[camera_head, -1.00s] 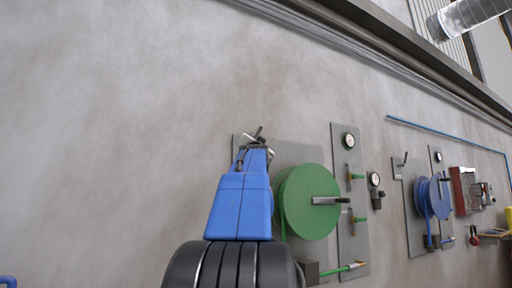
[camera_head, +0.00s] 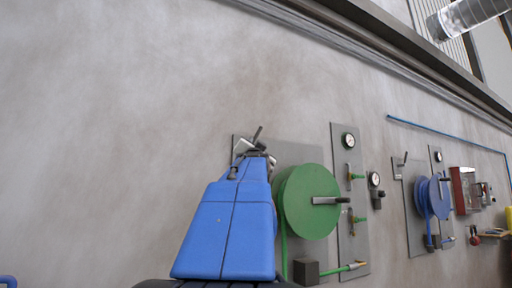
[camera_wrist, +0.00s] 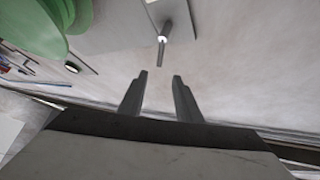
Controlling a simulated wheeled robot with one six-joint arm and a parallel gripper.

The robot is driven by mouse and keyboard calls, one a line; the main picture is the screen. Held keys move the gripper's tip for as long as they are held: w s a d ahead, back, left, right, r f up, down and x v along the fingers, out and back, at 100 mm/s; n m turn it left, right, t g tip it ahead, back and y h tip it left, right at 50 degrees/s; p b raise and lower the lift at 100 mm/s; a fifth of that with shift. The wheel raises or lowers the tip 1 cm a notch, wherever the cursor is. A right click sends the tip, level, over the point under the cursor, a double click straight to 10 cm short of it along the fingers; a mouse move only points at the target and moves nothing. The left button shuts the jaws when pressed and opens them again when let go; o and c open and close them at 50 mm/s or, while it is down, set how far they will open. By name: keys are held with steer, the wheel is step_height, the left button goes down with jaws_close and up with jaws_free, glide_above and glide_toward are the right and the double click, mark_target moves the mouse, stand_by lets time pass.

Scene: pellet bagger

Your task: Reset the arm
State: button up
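My gripper (camera_wrist: 159,80) shows in the wrist view with its two grey fingers apart and nothing between them. Beyond the fingertips in that view is a grey rod-like handle (camera_wrist: 175,20) on a wall plate, with a visible gap to the fingers. In the head view my blue arm rises from the bottom centre and overlaps the left grey wall panel.
A green hose reel (camera_head: 308,201) with a crank is on the wall right of my arm. Gauges (camera_head: 348,140) and green valves stand beside it. Farther right are a blue reel (camera_head: 432,199) and a red-brown box (camera_head: 463,190). The wall at left is bare.

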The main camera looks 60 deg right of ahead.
stand_by(0.3)
steer(key=w+a+f+n+t+y, duration=0.1)
steer(key=w+a+f+n+y, duration=0.1)
steer(key=w+a+f+y, duration=0.3)
steer(key=w+a+f+n, duration=0.2)
steer(key=w+a+f, duration=0.1)
steer(key=f, duration=0.5)
steer(key=w+a+f+n+t+y, duration=0.1)
steer(key=w+a+f+y, duration=0.25)
steer(key=f, duration=0.25)
steer(key=w+a+f+n+y, duration=0.3)
steer(key=a+f+n+y, duration=0.2)
steer(key=a+f, duration=1)
steer(key=s+a+f+n+g+y, duration=0.2)
steer(key=s+a+f, duration=0.1)
steer(key=a+f, duration=0.55)
steer(key=s+a+f+n+g+y, duration=0.25)
steer(key=a+f, duration=0.25)
steer(key=f, duration=0.7)
steer(key=s+a+f+n+g+y, duration=0.1)
steer(key=s+a+f+n+g, duration=0.1)
steer(key=s+a+f, duration=0.3)
steer(key=s+a+f+n+g+y, duration=0.1)
steer(key=s+a+f+n, duration=0.2)
steer(key=s+f, duration=0.5)
step_height(320, 180, down, 3)
steer(key=shift+s+a+f+g+y, duration=0.1)
steer(key=shift+s+a+g+y, duration=0.2)
steer(key=shift+a, duration=0.6)
steer(key=shift+w+d, duration=0.1)
